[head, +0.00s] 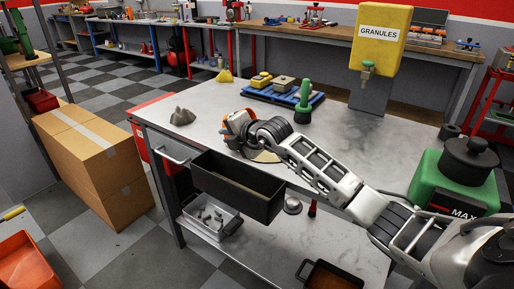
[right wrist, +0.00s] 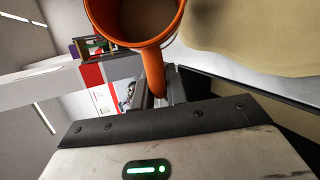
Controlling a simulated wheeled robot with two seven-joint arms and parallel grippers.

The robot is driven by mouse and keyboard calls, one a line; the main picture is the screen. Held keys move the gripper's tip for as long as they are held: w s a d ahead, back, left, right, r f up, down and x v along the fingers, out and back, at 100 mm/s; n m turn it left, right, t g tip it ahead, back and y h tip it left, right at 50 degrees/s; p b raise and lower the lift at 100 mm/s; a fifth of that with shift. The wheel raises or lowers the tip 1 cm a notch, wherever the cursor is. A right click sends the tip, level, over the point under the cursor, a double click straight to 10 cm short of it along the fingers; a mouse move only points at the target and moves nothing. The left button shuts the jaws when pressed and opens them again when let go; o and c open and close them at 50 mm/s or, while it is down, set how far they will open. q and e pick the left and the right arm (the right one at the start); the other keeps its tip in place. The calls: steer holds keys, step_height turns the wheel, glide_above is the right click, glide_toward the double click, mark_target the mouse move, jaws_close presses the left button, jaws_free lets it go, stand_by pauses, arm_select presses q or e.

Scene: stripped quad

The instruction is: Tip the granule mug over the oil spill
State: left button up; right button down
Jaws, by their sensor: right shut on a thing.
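My right gripper (head: 246,130) is over the worktable and is shut on the handle of the orange mug (head: 239,117). In the right wrist view the orange mug (right wrist: 153,44) is close, with its mouth toward the camera and dull brown contents inside. A tan-brown patch, apparently the oil spill (head: 262,156), lies on the tabletop below the gripper, partly hidden by my arm. A large tan area (right wrist: 250,25) beside the mug in the right wrist view may be the same patch. My left gripper is not in view.
A yellow GRANULES dispenser (head: 381,42) stands at the back right. A dark open drawer (head: 235,190) juts from the front. The table's left part is mostly clear.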

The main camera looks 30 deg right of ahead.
arm_select(q)
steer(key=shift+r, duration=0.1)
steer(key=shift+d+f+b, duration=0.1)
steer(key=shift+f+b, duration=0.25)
steer(key=shift+b, duration=0.15)
stand_by(0.3)
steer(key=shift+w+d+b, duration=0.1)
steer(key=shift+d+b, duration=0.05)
steer(key=shift+b, duration=0.35)
arm_select(e)
steer(key=shift+r+t, duration=0.15)
steer(key=shift+t, duration=0.35)
arm_select(q)
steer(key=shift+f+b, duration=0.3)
steer(key=shift+b, duration=0.1)
arm_select(e)
steer(key=shift+d+r, duration=0.1)
arm_select(q)
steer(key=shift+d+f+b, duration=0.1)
steer(key=shift+b, duration=0.25)
arm_select(e)
steer(key=shift+s+m+t+y, duration=0.1)
steer(key=shift+m+t+y, duration=0.2)
steer(key=shift+t, duration=0.1)
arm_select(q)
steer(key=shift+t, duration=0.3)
arm_select(e)
steer(key=shift+r, duration=0.15)
